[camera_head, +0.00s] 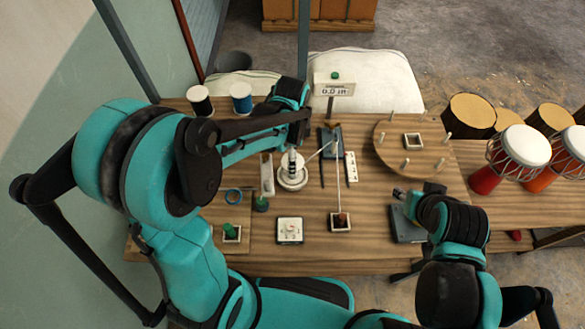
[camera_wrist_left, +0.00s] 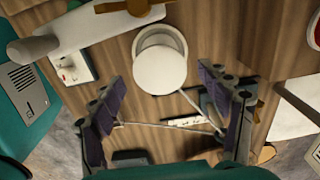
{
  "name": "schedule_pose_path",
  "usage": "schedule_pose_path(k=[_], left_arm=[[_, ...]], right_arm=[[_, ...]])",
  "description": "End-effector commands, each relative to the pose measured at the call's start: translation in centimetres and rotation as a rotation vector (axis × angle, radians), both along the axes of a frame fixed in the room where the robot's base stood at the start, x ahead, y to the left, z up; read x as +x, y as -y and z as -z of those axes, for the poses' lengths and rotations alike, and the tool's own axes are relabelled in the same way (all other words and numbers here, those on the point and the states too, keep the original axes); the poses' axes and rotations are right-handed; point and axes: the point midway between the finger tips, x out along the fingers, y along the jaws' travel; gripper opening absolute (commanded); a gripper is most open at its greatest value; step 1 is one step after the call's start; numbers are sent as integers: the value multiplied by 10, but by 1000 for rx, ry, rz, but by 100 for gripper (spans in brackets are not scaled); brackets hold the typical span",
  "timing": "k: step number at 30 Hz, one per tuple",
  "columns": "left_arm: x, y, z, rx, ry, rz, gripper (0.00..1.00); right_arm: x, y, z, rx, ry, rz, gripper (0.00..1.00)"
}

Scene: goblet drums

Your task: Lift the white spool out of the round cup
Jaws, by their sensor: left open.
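The white spool (camera_wrist_left: 160,71) shows from above as a round white disc in the left wrist view. It sits in the round cup (camera_wrist_left: 153,35), whose pale rim shows behind and beside it. In the head view the cup (camera_head: 292,184) stands on the table left of centre, and the spool is mostly hidden by my left gripper (camera_head: 294,160). That gripper is open and points down above the spool, its fingers to either side in the wrist view and apart from it. My right gripper (camera_head: 399,194) is low over the right side of the table; its opening is too small to judge.
Black (camera_head: 200,104) and blue (camera_head: 240,97) spools stand at the back left. A round pegged board (camera_head: 385,158) lies at the right. A cord runs from near the cup to a small square box (camera_head: 340,226). A square device (camera_head: 289,230) is in front. Drums (camera_head: 520,147) stand right.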

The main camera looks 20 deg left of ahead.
Motion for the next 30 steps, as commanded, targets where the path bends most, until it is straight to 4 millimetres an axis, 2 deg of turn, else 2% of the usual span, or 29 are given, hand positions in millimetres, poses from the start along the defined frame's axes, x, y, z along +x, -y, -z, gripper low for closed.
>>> schedule_pose_path(k=[3, 10, 16, 19, 24, 25, 30], left_arm=[[0, 0, 16, 1, -1, 3, 77], [0, 1, 38, 0, 0, 1, 77], [0, 2, 70, 0, 0, 0, 77], [0, 2, 76, 0, 0, 0, 77], [0, 2, 75, 0, 0, 0, 77], [0, 2, 75, 0, 0, 0, 74], [0, 2, 75, 0, 0, 0, 29]], right_arm=[[0, 0, 7, 0, 0, 0, 40], [0, 0, 18, 0, 0, 0, 40], [0, 0, 34, 0, 0, 0, 40], [0, 0, 36, 0, 0, 0, 40], [0, 0, 35, 0, 0, 0, 40], [0, 0, 35, 0, 0, 0, 40], [0, 0, 35, 0, 0, 0, 40]])
